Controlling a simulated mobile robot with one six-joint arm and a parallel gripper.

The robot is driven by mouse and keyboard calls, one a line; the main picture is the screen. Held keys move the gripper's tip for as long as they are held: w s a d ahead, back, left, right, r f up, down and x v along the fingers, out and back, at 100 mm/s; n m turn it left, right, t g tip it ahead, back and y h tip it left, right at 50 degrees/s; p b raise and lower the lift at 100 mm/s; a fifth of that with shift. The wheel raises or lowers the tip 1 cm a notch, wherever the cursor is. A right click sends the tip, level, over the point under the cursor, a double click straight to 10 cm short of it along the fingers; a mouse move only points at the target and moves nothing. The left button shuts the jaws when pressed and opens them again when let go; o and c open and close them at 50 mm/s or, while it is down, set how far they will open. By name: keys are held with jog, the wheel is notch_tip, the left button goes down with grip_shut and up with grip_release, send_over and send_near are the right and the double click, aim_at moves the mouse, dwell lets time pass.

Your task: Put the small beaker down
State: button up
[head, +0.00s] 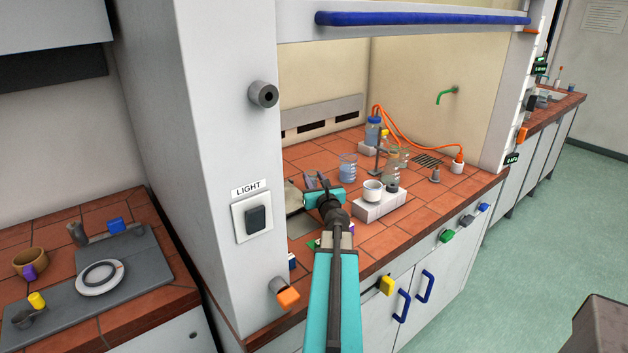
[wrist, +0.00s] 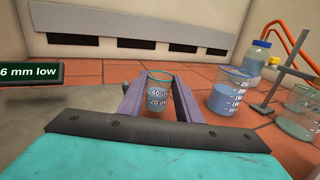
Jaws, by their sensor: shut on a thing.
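The small beaker (wrist: 157,102) is clear glass with a teal rim and white volume marks, and it stands upright between the fingers in the wrist view. The beaker is too small and hidden to make out there. Whether its base touches the surface below cannot be told.
A larger beaker (wrist: 231,92) with blue liquid stands close to the right of my gripper. A white block (head: 380,206) bears a white crucible (head: 373,190). A stand (wrist: 284,75), a flask (wrist: 300,112) and a bottle (wrist: 254,58) are farther right. A sign reads "6 mm low" (wrist: 30,73).

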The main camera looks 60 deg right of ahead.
jog(key=shift+f+b, duration=0.65)
jog(key=shift+b, duration=0.05)
jog(key=o, duration=1.2)
jog(key=shift+c, duration=0.2)
jog(key=shift+s+f, duration=0.1)
jog(key=shift+r, duration=0.2)
